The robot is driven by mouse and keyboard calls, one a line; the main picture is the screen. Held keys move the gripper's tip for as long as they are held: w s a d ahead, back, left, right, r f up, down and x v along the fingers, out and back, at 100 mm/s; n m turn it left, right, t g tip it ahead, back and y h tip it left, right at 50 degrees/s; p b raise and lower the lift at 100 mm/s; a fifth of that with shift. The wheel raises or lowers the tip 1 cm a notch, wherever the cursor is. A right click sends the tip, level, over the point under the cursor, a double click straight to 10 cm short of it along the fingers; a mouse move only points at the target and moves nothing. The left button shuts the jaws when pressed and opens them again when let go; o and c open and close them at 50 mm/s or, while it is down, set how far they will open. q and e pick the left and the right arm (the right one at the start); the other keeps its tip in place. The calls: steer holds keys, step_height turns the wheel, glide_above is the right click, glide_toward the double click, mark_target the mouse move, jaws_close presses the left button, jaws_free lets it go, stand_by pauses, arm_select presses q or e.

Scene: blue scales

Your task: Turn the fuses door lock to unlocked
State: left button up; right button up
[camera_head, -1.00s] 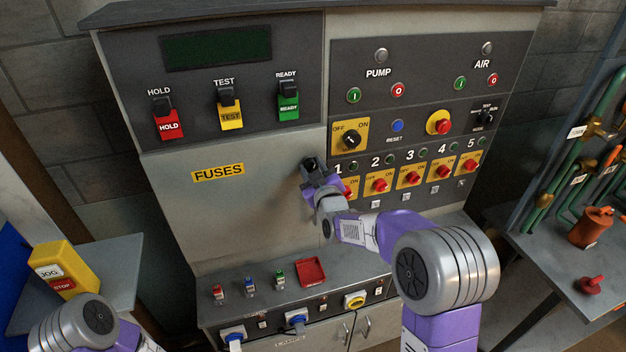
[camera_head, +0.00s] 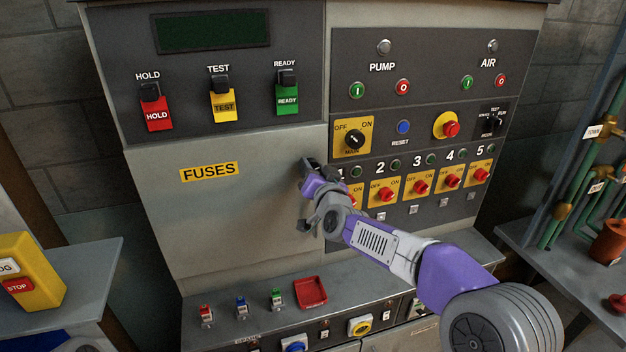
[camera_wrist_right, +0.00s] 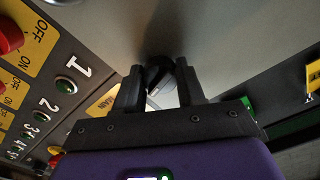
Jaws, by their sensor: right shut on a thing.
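The fuses door (camera_head: 230,225) is a plain grey panel with a yellow FUSES label (camera_head: 209,172); it looks closed. My right gripper (camera_head: 308,166) is at the door's upper right edge, beside the numbered switches. In the right wrist view, its two dark fingers (camera_wrist_right: 158,88) stand on either side of a dark, rounded lock knob (camera_wrist_right: 157,74) on the grey surface, and are shut on it. The gripper hides the knob in the head view. Its turned position cannot be read. My left gripper is not in view.
Red-knobbed switches (camera_head: 382,195) on yellow plates sit close to the right of my gripper. A ledge below holds small toggles and a red tray (camera_head: 310,291). A yellow jog/stop box (camera_head: 30,272) stands at left. The door's front is otherwise clear.

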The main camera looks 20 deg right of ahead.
steer(key=shift+m+b, duration=0.9)
steer(key=shift+m, duration=0.6)
steer(key=o, duration=1)
steer(key=shift+o, duration=0.2)
steer(key=s, duration=0.7)
steer(key=shift+s, duration=0.25)
steer(key=shift+d, duration=0.1)
